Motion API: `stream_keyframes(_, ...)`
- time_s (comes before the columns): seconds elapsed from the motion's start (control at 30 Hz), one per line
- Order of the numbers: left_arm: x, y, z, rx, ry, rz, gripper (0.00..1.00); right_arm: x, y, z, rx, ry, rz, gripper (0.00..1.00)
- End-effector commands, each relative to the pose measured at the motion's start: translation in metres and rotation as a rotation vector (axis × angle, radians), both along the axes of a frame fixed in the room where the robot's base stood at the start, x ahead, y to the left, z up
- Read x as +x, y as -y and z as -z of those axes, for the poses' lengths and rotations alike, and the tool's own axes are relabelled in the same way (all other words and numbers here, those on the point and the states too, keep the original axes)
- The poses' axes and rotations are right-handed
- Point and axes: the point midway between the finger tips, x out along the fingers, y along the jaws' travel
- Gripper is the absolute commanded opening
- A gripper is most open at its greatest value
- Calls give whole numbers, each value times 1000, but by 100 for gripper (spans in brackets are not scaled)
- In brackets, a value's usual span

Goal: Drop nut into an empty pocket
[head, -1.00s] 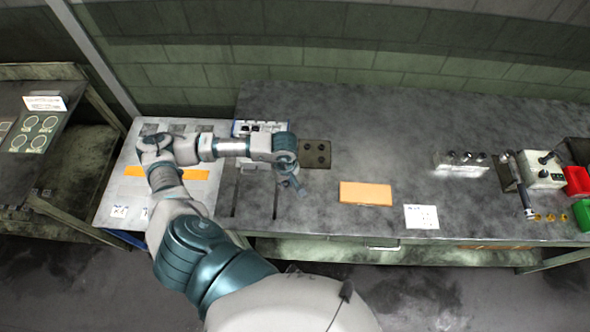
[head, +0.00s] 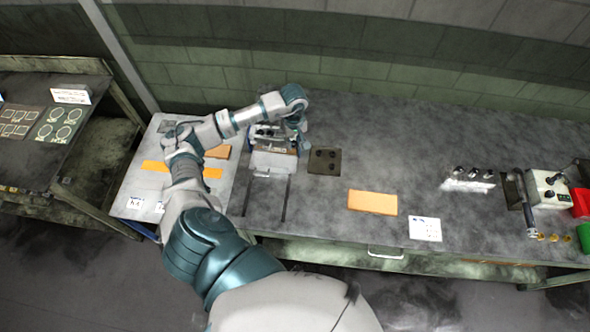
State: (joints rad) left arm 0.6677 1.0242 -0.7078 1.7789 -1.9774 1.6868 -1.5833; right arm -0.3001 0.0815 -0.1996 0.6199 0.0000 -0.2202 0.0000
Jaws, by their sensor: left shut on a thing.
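My left gripper (head: 303,145) is small in the head view. It points down by the right side of the grey and white fixture (head: 272,160), left of and behind the dark square plate (head: 324,168). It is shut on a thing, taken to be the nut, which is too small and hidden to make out. The dark plate has several round black spots on it; I cannot tell whether these are empty pockets or filled ones. My right gripper is not in view.
An orange block (head: 372,202) and a white sheet (head: 425,229) lie on the grey bench. Small fittings (head: 472,178), a white box (head: 546,188), a red bin (head: 581,203) and a green bin (head: 585,236) are at the right.

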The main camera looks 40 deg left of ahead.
Motion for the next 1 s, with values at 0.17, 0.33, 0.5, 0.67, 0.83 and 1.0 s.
stream_keyframes(0.17, 20, -48, -30, -1, -2, -31, 0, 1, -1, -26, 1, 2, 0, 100)
stream_keyframes(0.33, 25, -78, -41, -1, -3, -49, 0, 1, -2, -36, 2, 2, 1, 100)
stream_keyframes(0.5, 26, -84, -37, 1, -3, -51, 0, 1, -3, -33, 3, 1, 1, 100)
stream_keyframes(0.67, 26, -84, -24, 2, -3, -52, 0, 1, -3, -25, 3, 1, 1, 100)
stream_keyframes(0.83, 26, -83, -6, 0, -2, -52, 0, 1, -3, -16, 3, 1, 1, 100)
stream_keyframes(1.0, 26, -84, 7, 2, 0, -52, 0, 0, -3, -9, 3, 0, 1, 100)
